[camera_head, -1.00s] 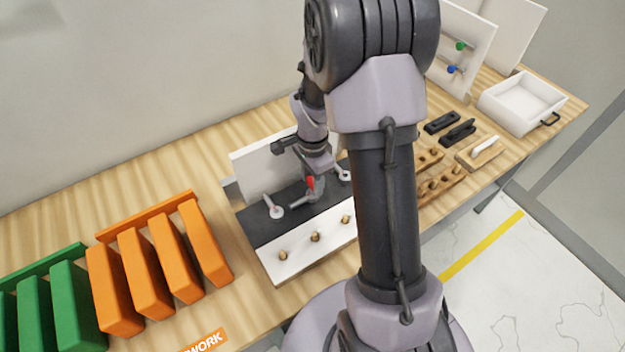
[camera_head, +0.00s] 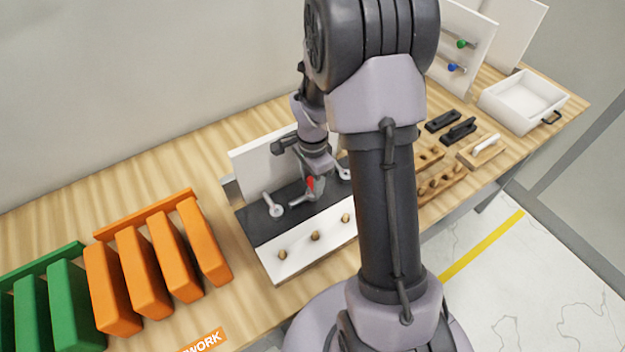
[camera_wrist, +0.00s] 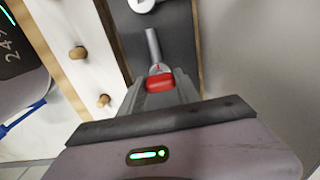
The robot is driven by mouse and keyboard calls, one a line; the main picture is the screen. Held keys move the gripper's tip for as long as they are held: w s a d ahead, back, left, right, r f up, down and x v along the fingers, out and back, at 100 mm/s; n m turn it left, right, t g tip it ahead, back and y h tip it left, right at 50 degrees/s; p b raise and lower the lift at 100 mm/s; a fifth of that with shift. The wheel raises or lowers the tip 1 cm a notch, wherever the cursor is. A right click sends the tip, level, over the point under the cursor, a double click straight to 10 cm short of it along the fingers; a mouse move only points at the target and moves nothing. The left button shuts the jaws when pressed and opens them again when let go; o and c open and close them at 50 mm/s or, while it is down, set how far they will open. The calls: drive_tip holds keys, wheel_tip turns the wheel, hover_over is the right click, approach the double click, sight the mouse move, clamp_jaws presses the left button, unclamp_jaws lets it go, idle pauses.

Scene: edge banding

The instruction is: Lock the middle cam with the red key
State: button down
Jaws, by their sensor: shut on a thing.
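My gripper (camera_head: 314,172) points down at the middle of the dark strip (camera_head: 256,226) and is shut on the red key (camera_head: 310,183). In the wrist view the red key (camera_wrist: 160,82) sits between the fingertips. A grey rod (camera_wrist: 153,45) extends from below it along the dark strip; I cannot tell whether it belongs to the key or the cam. The middle cam is hidden under key and gripper. A white cam (camera_head: 276,211) with a rod lies to the left and another (camera_head: 345,174) to the right.
An upright white board (camera_head: 262,165) stands behind the strip. A white front panel (camera_head: 300,254) carries wooden dowels (camera_head: 315,236). Orange panels (camera_head: 165,262) stand to the left. Wooden racks, black pieces and a white bin (camera_head: 522,103) are to the right.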

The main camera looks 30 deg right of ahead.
drive_tip(key=shift+f+b, duration=0.3)
drive_tip(key=shift+f, duration=0.05)
drive_tip(key=shift+f, duration=0.1)
idle(0.5)
drive_tip(key=shift+m+b, duration=0.4)
drive_tip(key=shift+m, duration=0.1)
drive_tip(key=shift+m+b, duration=1.1)
drive_tip(key=shift+m, duration=0.8)
drive_tip(key=shift+m+b, duration=1.3)
drive_tip(key=shift+m, duration=1.1)
